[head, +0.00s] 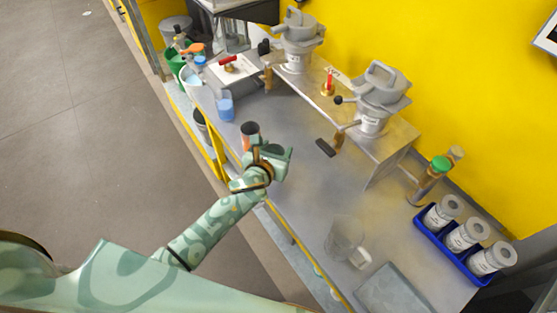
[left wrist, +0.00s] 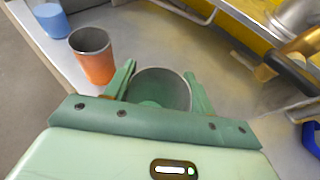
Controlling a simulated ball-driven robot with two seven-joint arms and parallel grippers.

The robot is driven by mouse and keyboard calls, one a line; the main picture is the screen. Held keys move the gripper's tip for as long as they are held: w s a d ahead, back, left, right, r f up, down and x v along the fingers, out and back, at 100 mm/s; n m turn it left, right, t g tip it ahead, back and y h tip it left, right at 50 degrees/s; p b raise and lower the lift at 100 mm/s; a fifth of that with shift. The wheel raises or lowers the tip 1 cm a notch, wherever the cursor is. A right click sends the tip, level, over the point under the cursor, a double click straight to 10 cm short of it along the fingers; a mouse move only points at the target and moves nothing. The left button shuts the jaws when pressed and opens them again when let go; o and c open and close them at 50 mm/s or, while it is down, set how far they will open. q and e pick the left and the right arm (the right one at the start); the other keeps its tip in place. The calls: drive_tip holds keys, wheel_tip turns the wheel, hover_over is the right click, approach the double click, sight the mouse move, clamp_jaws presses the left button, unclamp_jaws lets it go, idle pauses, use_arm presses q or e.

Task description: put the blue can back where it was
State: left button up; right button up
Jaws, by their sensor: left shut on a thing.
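The blue can (head: 225,107) stands upright on the bench near its left edge, apart from my gripper. It also shows in the left wrist view (left wrist: 51,20) at the top left. My left gripper (head: 272,158) is shut on a different open-topped can, greenish with a grey rim (left wrist: 162,90), which sits between its two fingers. The outer wall of that can is mostly hidden by the gripper. An orange can (left wrist: 93,57) with a dark inside stands between the blue can and the gripper; it also shows in the head view (head: 250,132). My right gripper is not in view.
Two grey drum units (head: 370,115) stand on a raised shelf at the back. A clear jug (head: 345,238) stands toward the front. A blue tray (head: 452,257) holds several white containers at the right. The bench between jug and shelf is mostly clear.

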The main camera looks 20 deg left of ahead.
use_arm(q)
drive_tip(key=shift+w+d+f, duration=0.1)
drive_tip(key=shift+w+f, duration=0.35)
drive_tip(key=shift+f, duration=0.1)
wheel_tip(320, 180, down, 4)
drive_tip(key=b, duration=0.2)
drive_tip(key=shift+w+d+r+b, duration=0.1)
drive_tip(key=shift+w+r+b, duration=0.1)
drive_tip(key=shift+b, duration=0.15)
drive_tip(key=shift+r, duration=0.2)
drive_tip(key=shift+s+f, duration=0.1)
drive_tip(key=shift+f, duration=0.1)
drive_tip(key=o, duration=1)
drive_tip(key=shift+o, duration=0.2)
drive_tip(key=shift+r, duration=0.1)
